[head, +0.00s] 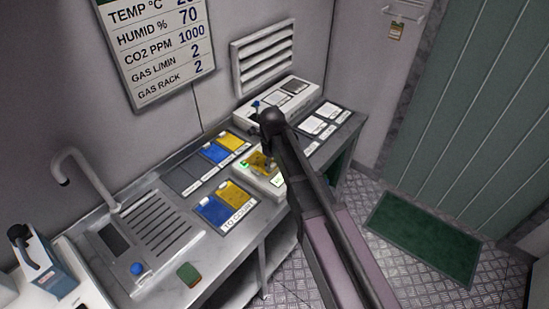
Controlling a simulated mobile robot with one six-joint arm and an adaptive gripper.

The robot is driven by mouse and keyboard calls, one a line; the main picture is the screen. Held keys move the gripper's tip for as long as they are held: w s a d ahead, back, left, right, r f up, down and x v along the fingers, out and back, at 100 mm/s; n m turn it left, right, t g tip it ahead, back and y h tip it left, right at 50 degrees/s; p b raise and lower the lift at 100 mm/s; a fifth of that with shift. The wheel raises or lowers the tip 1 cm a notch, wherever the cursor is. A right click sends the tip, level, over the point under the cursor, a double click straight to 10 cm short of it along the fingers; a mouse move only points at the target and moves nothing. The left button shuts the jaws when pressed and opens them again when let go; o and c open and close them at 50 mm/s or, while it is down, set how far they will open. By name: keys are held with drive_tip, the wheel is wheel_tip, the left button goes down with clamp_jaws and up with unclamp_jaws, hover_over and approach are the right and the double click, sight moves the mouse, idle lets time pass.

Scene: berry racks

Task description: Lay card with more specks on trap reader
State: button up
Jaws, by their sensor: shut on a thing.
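A small pale device with a green light, apparently the trap reader (267,184), stands on the steel bench. A yellow card (257,161) is at its top. My gripper (268,158) is small and dark here, partly hidden by my arm, and is shut on this yellow card. I cannot tell whether the card touches the reader. On the mat marked TO COUNT (238,221) lie a blue card (212,210) and a yellow card (236,197). Behind them lie another blue card (218,153) and yellow card (231,141). Specks are too small to compare.
A sink with a tap (88,172) and drainboard (165,230) is at the left. A green sponge-like pad (188,274) lies at the bench's front. A pale box (283,102) and white labelled cards (325,116) are at the back right.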

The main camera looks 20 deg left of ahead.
drive_tip(key=w, duration=0.6)
drive_tip(key=shift+a+f, duration=0.3)
drive_tip(key=shift+a, duration=0.05)
drive_tip(key=shift+w, duration=0.25)
drive_tip(key=shift+w+f+b, duration=0.4)
drive_tip(key=shift+f+b, duration=0.15)
drive_tip(key=shift+b, duration=0.2)
drive_tip(key=shift+f+b, duration=1.3)
drive_tip(key=shift+f, duration=0.15)
drive_tip(key=o, duration=0.9)
drive_tip(key=shift+r, duration=0.2)
